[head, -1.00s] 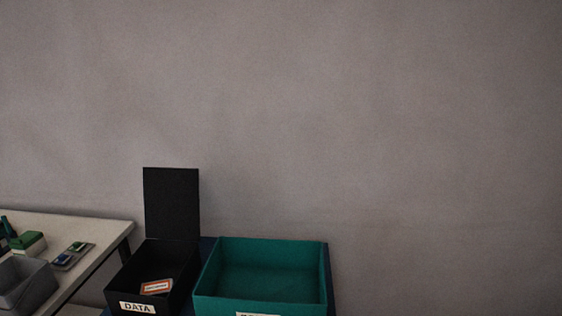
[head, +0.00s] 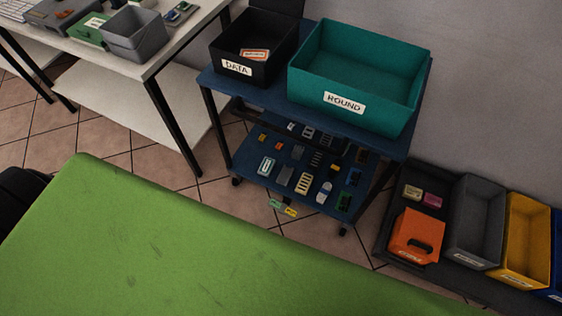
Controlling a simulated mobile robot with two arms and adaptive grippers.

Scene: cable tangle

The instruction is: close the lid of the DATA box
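The black DATA box (head: 222,50) stands on the left part of the blue cart's top, with a white DATA label on its front. Its black lid (head: 277,6) stands up at the back, open, and is cut off by the top edge of the view. A small orange and white item (head: 255,55) lies inside the box. Neither of my grippers shows in the head view.
A teal ROUND box (head: 345,101) stands right beside the DATA box on the blue cart (head: 268,101). The cart's lower shelf holds several small parts. A green surface (head: 150,235) fills the foreground. A white table (head: 150,68) with a grey bin (head: 133,36) is at left; coloured bins (head: 478,225) are at right.

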